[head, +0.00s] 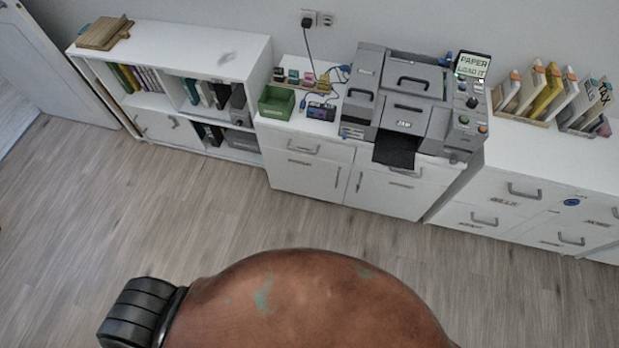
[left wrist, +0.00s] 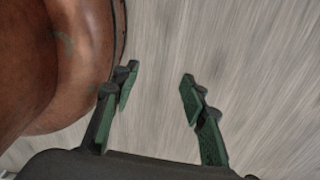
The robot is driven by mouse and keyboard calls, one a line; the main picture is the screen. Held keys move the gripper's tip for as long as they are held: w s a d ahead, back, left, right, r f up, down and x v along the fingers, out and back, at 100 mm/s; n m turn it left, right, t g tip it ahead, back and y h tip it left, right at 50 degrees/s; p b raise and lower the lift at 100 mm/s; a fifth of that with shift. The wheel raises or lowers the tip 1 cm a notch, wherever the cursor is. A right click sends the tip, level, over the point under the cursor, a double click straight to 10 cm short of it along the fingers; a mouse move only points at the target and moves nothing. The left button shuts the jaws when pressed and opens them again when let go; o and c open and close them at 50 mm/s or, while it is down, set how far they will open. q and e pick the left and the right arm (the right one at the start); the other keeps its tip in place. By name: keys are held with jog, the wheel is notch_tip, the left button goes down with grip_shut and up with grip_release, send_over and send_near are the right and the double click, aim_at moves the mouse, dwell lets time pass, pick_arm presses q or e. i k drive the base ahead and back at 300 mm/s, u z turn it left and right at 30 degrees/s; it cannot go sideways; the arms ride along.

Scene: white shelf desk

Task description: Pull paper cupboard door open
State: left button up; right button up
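The paper cupboard is not clearly marked. A white cupboard (head: 310,172) stands under the grey printer (head: 405,110), with two doors side by side, each with an upright handle, and drawers above them. Both doors look shut. A small sign reading "PAPER LOAD IT" (head: 472,65) stands on the printer's right side. My left gripper (left wrist: 158,88) shows in the left wrist view, its two green-padded fingers apart with nothing between them, above the wooden floor and beside my brown body. It is far from the cupboard. My right gripper is not in view.
A white shelf unit (head: 245,60) with books and binders stands at the left. White drawers (head: 500,200) with handles stand at the right. A green tray (head: 277,102) sits on the cupboard top. The wooden floor (head: 190,220) before the furniture is clear.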

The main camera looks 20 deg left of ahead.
aim_at(311, 177)
jog(key=z, duration=1.95)
jog(key=k, duration=1.25)
jog(key=u, duration=1.85)
jog(key=i, duration=0.5)
jog(key=u, duration=0.05)
